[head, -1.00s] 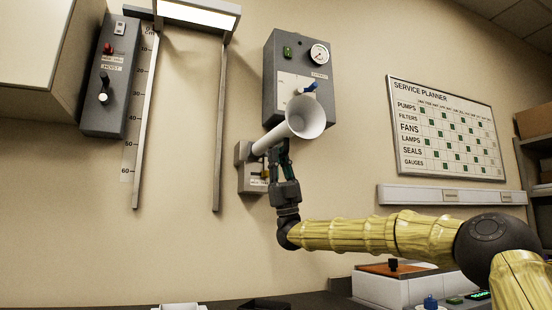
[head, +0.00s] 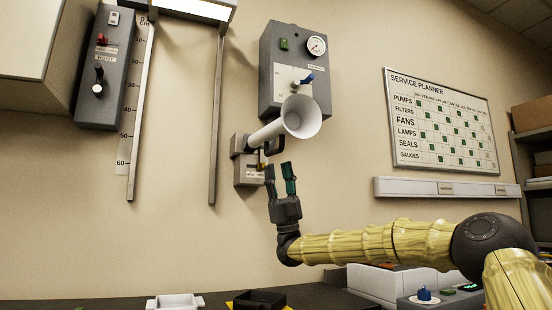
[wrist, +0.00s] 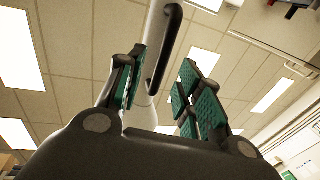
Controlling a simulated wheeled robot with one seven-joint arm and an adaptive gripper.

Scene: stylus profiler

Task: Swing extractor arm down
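The extractor arm is a white tube (head: 266,134) with a wide white cone (head: 302,116) at its upper right end. It slants up to the right from a grey wall bracket (head: 240,145). A dark handle (head: 276,145) hangs under the tube; in the wrist view it is a black bar (wrist: 165,50) beside the white tube. My gripper (head: 279,170) is just below the handle, fingers pointing up.
A grey wall box (head: 295,65) with a gauge and blue lever is above the cone. A hoist control box (head: 104,68) and vertical rails (head: 216,120) are at left. A bench (head: 100,305) with a black tray (head: 259,300) lies below.

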